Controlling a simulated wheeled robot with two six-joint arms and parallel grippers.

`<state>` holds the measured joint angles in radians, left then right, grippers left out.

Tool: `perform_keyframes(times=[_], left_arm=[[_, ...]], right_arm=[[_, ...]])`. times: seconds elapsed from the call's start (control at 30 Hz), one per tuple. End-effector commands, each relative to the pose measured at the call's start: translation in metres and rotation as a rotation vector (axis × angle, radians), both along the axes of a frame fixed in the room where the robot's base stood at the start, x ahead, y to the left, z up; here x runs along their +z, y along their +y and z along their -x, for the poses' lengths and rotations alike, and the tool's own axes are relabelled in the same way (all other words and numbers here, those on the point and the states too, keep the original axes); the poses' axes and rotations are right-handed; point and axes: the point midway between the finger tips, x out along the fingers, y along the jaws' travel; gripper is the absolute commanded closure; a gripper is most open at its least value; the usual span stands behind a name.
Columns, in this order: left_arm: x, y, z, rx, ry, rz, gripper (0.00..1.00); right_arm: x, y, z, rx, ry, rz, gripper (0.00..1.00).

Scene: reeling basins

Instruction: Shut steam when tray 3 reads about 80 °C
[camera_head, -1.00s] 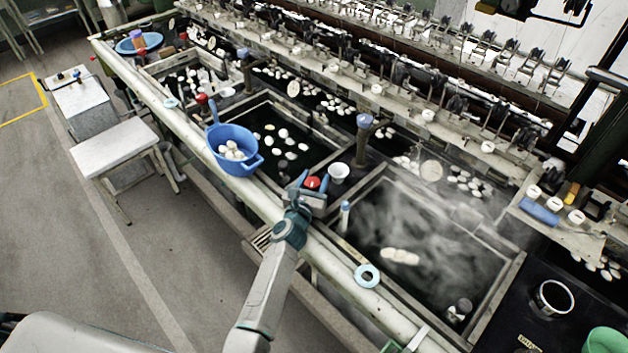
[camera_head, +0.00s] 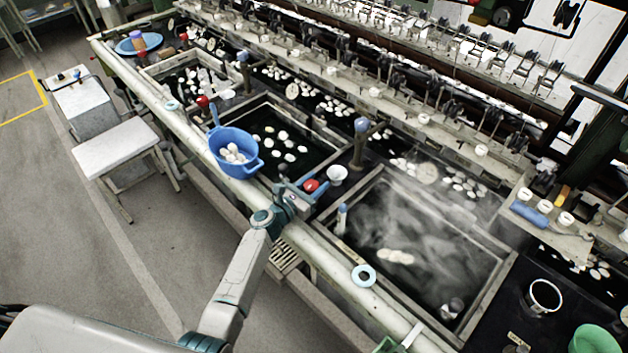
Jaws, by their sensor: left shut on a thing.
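The basin on the right (camera_head: 488,298) holds dark water with pale steam over it and a few white cocoons (camera_head: 396,256); I cannot tell its tray number. A blue-topped upright stick, perhaps a thermometer (camera_head: 342,219), stands at its left corner; no reading is legible. A red valve knob (camera_head: 311,185) sits on the bench edge between this basin and the middle one. My left gripper (camera_head: 301,189) is at the knob, its blue-tipped fingers on either side, and is shut on it. The fingers partly hide the knob's stem. My right gripper is not in view.
A blue colander of cocoons (camera_head: 234,152) sits on the front rail left of my arm. A pale blue ring (camera_head: 363,275) lies on the rail to the right. Another red knob (camera_head: 203,101) is further left.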

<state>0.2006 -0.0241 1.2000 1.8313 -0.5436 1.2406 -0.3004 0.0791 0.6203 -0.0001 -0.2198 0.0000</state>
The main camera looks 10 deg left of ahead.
Motion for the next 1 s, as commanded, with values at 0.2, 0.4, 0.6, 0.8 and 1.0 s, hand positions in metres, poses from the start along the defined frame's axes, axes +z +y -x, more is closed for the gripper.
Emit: perform_keyframes(times=[0.2,0.4,0.6,0.8,1.0], left_arm=[[-0.003,-0.001,0.001,-0.160,0.000,0.000,0.82],[-0.003,-0.002,0.002,-0.262,-0.002,-0.001,0.82],[-0.001,-0.003,0.002,-0.318,-0.001,0.001,0.82],[-0.001,-0.003,0.003,-0.335,-0.001,0.000,0.82],[0.000,-0.003,0.003,-0.335,-0.001,0.000,0.82]], right_arm=[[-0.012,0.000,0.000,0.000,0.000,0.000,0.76],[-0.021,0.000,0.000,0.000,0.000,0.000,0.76],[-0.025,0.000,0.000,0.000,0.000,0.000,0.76],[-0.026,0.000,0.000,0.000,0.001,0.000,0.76],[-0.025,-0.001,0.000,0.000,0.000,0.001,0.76]])
